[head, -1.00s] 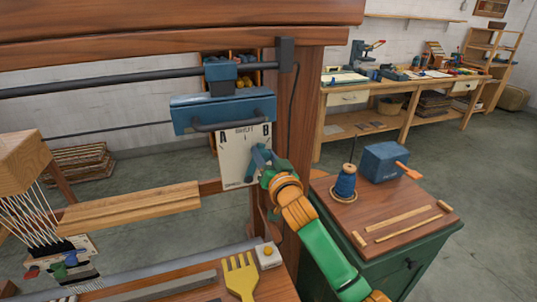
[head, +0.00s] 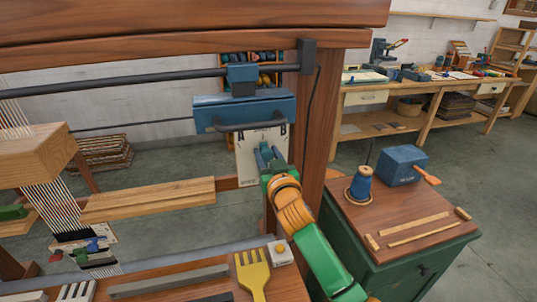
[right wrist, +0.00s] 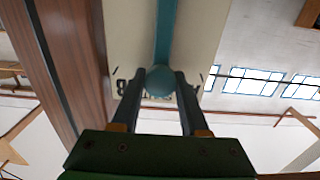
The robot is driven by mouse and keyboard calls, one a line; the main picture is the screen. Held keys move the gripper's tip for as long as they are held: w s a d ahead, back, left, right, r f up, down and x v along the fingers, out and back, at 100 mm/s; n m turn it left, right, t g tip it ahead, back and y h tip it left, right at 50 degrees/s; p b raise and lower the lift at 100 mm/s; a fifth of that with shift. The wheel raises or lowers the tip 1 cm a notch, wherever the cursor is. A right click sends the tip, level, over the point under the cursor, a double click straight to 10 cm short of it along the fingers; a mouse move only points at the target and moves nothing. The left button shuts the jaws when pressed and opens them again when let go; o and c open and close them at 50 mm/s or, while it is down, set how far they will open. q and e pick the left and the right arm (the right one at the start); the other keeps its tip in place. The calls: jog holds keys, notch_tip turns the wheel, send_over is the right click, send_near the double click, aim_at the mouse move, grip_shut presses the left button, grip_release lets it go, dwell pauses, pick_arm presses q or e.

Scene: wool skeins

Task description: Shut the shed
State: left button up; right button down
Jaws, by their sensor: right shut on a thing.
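A pale plate (head: 248,172) marked with letters hangs under the blue box (head: 245,110) on the loom's wooden frame. My right gripper (head: 266,155) is in front of the plate, near its middle, and hides much of it. In the right wrist view the gripper (right wrist: 160,85) is shut on the round teal knob (right wrist: 160,81) of a lever (right wrist: 166,35), one finger on each side. The lever stands near the plate's middle in that view. White warp threads (head: 62,205) run down at the left of the loom.
A wooden post (head: 322,120) stands just right of the plate. A green cabinet (head: 405,250) at the right carries a blue spool (head: 360,185) and a blue winder (head: 403,165). A yellow comb (head: 252,272) lies on the loom's front board below. Open floor lies behind.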

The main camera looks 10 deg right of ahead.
jog(key=shift+c, duration=2.2)
grip_release()
jog(key=shift+w, duration=0.1)
jog(key=s, duration=0.7)
jog(key=shift+b, duration=0.4)
jog(key=shift+d, duration=0.1)
